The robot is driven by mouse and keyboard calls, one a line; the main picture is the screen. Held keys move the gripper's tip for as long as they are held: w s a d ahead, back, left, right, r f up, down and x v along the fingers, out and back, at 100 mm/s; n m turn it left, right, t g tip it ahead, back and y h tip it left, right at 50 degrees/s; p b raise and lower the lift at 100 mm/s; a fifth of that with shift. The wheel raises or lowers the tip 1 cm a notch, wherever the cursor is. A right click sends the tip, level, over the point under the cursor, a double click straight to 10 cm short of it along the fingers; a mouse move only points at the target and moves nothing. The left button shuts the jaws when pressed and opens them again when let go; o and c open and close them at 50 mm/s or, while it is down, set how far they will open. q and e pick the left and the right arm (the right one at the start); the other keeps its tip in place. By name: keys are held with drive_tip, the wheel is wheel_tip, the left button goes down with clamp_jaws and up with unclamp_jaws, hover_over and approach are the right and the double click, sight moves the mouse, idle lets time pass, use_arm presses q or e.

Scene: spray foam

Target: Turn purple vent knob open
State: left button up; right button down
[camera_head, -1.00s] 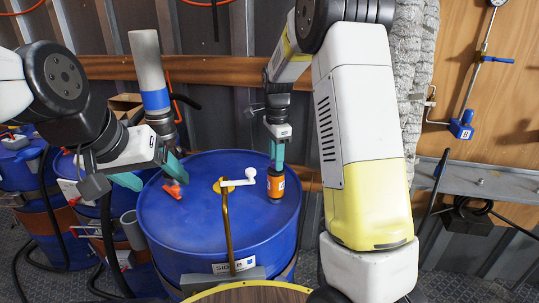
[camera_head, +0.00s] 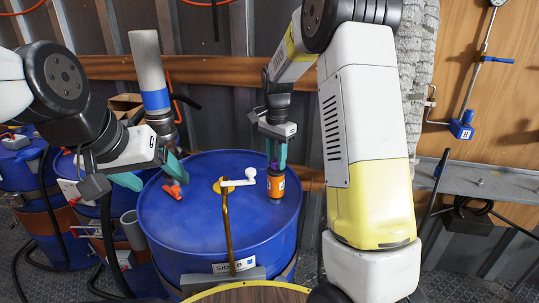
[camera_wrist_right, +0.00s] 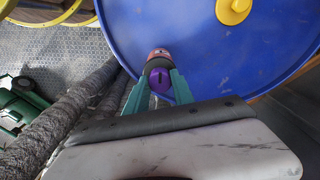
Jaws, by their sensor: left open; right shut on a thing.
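The purple vent knob (camera_wrist_right: 159,80) sits on top of an orange cylinder (camera_head: 275,187) that stands upright on the blue drum's lid (camera_head: 205,215), towards the right rim. My right gripper (camera_head: 277,160) points down from above, its teal fingers on both sides of the knob and shut on it. The right wrist view shows the knob between the two fingertips, with a slot-like dark mark on its face. My left gripper (camera_head: 155,178) is open over the lid's left side, near a small orange-red piece (camera_head: 173,190). I cannot tell whether it touches that piece.
A white crank handle (camera_head: 238,180) on a brass tube stands at the lid's yellow fitting, left of the cylinder. Other blue drums (camera_head: 65,185) with black hoses stand at the left. A metal ledge (camera_head: 480,188) runs along the right wall.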

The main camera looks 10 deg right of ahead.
sight(276, 161)
idle(0.9)
drive_tip(key=c, duration=1.1)
unclamp_jaws()
drive_tip(key=shift+o, duration=0.2)
wheel_tip(276, 161, up, 8)
drive_tip(key=shift+f, duration=0.1)
drive_tip(key=shift+a, duration=0.1)
